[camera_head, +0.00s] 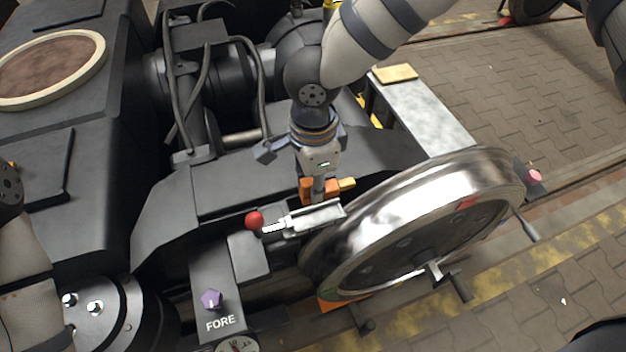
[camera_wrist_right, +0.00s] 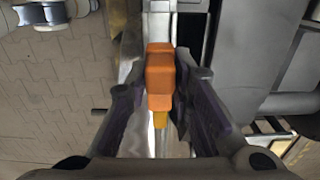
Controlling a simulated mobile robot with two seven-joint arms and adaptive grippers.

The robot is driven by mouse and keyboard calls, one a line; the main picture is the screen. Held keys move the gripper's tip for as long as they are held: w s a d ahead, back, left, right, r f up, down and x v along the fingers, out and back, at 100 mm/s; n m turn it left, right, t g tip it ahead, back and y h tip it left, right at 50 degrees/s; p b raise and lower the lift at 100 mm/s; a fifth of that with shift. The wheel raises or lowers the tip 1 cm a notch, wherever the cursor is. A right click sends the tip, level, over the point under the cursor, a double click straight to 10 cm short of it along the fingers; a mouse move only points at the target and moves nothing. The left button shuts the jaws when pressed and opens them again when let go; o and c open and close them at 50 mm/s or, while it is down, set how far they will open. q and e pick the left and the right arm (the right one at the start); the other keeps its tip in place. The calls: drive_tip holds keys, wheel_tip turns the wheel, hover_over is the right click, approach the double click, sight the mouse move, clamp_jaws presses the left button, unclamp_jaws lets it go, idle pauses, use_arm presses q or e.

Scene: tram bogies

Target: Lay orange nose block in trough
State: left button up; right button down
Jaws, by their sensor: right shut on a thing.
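The orange nose block (camera_head: 306,187) is between the fingers of my right gripper (camera_head: 318,190). A yellow piece (camera_head: 347,184) shows at its right end. In the right wrist view the orange block (camera_wrist_right: 160,72) lies lengthwise between the dark fingers, with the yellow part (camera_wrist_right: 160,119) nearest the palm. A pale metal trough (camera_head: 312,217) lies just below the gripper, beside the wheel. I cannot tell whether the block touches the trough. Of my left arm only links show at the left edge; its gripper is out of view.
A large shiny wheel (camera_head: 420,222) stands close to the right of the gripper. A red ball knob (camera_head: 254,220) is at the trough's left end. A purple knob (camera_head: 211,299) sits near the "FORE" label. Dark bogie frame and hoses (camera_head: 200,85) crowd the back.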

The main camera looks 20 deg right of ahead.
drive_tip(key=shift+d, duration=0.2)
drive_tip(key=shift+a, duration=0.1)
use_arm(q)
drive_tip(key=shift+w, duration=0.1)
